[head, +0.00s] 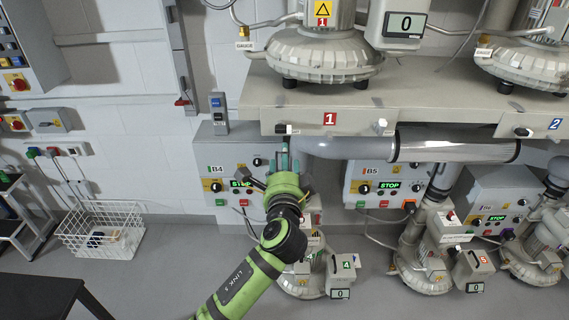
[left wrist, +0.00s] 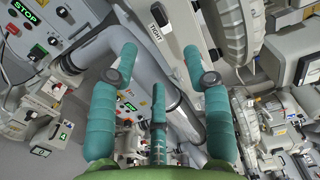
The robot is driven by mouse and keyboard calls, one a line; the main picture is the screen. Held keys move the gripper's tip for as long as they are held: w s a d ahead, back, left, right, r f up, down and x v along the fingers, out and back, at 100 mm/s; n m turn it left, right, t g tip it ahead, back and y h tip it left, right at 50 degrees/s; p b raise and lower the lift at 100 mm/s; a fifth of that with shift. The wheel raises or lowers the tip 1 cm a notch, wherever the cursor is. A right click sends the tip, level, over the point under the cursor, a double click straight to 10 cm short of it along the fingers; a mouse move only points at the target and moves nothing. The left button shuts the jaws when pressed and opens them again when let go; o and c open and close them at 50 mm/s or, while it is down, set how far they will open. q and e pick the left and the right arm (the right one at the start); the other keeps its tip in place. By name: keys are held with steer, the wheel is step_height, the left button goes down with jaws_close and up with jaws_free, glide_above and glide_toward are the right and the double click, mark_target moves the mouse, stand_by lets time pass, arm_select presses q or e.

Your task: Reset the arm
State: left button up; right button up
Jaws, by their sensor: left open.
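My green left arm (head: 262,262) reaches up from the bottom of the head view. Its left gripper (head: 288,155) is in front of the wall, just below the bench edge marked 1 and beside the grey pipe. In the left wrist view, the teal fingers of the gripper (left wrist: 158,68) are spread apart with nothing between them. The grey pipe (left wrist: 150,75) runs behind the fingers. I cannot tell whether any finger touches it. My right gripper is not in view.
The bench (head: 262,112) carries blowers (head: 325,55) overhead. Control boxes B4 (head: 215,195) and B5 (head: 358,192) are on the wall below. More blowers (head: 420,265) stand on the floor. A white wire basket (head: 105,240) and a dark table (head: 40,300) are at left, with open floor between.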

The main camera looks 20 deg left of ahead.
arm_select(q)
steer(key=shift+s, duration=0.25)
step_height(320, 180, down, 20)
steer(key=s+f+g+h, duration=0.1)
steer(key=s+g+h, duration=0.1)
steer(key=g, duration=0.2)
steer(key=s+a+f+n+g+h, duration=0.1)
steer(key=s+f+g, duration=0.1)
steer(key=s+f, duration=0.35)
steer(key=s+f+n+g+b, duration=0.1)
steer(key=s+f+n, duration=0.15)
steer(key=f, duration=0.65)
steer(key=s+a+f+g+h, duration=0.15)
steer(key=s+f, duration=0.25)
steer(key=f, duration=0.4)
steer(key=s+a+f+n+g, duration=0.1)
steer(key=s+f, duration=0.5)
steer(key=s, duration=0.7)
steer(key=s+a+f+n+g, duration=0.1)
steer(key=s+f+n+g, duration=0.3)
steer(key=s, duration=0.9)
steer(key=s+a+f+n+g+b, duration=0.1)
steer(key=s+f+n+g, duration=0.2)
steer(key=s+f, duration=0.6)
steer(key=s+n, duration=0.1)
steer(key=s, duration=0.2)
steer(key=shift+s+a+f, duration=0.15)
steer(key=shift+s+f, duration=0.2)
steer(key=shift+s, duration=0.05)
